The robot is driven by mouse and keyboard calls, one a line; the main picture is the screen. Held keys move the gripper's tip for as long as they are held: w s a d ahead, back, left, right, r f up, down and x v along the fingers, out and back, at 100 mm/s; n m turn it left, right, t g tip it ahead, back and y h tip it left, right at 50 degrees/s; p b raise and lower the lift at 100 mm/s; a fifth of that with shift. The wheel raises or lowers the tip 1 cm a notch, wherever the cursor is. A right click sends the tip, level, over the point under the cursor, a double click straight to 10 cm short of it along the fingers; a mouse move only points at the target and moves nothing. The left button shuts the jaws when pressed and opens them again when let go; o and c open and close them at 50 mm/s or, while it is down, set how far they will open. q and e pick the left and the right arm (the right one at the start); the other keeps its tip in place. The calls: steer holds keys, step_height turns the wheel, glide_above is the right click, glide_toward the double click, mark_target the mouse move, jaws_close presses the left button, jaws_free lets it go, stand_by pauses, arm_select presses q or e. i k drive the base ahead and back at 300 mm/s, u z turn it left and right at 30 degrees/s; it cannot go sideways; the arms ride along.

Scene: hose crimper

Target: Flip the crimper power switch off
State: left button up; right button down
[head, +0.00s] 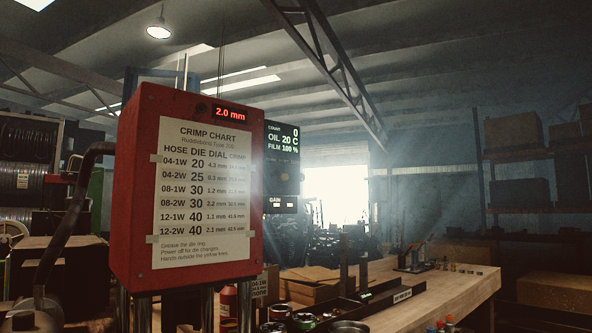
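The red crimper head (130,190) stands at the left in the head view, on metal posts (207,308). A paper crimp chart (204,190) is taped to its front. A small red-lit display (228,113) above the chart reads 2.0 mm. A thick dark hose (70,225) curves down along its left side. I cannot make out a power switch in this view. Neither of my grippers shows in the picture.
A dark screen (283,146) beside the crimper reads oil 20 C and film 100 %. Shelves with boxes (514,130) stand at the far right.

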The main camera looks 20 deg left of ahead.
mark_target(279, 169)
steer(key=u, duration=0.4)
steer(key=i, duration=0.9)
steer(key=u, duration=0.35)
